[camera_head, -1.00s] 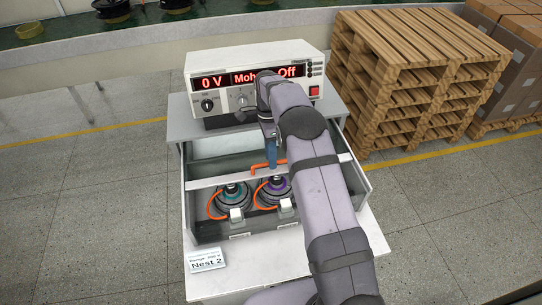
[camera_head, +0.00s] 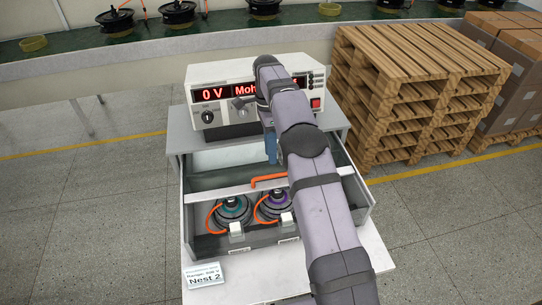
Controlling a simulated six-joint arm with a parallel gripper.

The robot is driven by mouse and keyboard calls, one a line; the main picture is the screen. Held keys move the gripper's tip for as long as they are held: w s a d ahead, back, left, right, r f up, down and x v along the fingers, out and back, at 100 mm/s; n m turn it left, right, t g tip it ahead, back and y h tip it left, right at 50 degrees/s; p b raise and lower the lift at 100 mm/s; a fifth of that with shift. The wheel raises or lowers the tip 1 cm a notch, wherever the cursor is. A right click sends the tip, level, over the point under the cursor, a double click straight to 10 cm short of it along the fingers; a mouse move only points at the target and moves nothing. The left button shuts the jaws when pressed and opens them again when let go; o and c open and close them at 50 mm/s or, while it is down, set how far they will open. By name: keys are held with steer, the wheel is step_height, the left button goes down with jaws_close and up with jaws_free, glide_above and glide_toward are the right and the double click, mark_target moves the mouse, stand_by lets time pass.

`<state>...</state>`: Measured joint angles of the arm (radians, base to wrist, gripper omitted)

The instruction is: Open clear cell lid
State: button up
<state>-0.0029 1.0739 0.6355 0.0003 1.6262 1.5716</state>
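The test cell (camera_head: 205,246) is a grey box on a white table, with two hub motors inside: a teal-marked one (camera_head: 232,209) and a purple-marked one (camera_head: 276,205). A white bar (camera_head: 215,192) crosses the cell and carries an orange handle (camera_head: 268,181). The clear lid's pane is too hard to make out, so I cannot tell its position. My gripper (camera_head: 271,150) is mostly hidden behind my arm; only a blue part shows, just above the orange handle in the picture. Contact and the fingers' opening cannot be seen.
A tester (camera_head: 207,82) with red readouts stands behind the cell, partly covered by my arm. A "Nest 2" card (camera_head: 205,276) is at the table's front left. Wooden pallets (camera_head: 420,55) are stacked at the right. A conveyor (camera_head: 120,65) runs along the back.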

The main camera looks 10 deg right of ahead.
stand_by(0.3)
steer(key=s+d+r+m+y+p, duration=0.1)
steer(key=s+d+r+m, duration=0.25)
steer(key=d+r, duration=0.6)
steer(key=n+t+y, duration=0.3)
steer(key=t+y, duration=0.1)
glide_toward(274, 175)
steer(key=shift+s+a+n, duration=0.1)
steer(key=shift+a+n, duration=0.05)
steer(key=shift+n, duration=0.3)
steer(key=shift+p+x, duration=1.5)
steer(key=shift+x, duration=2.15)
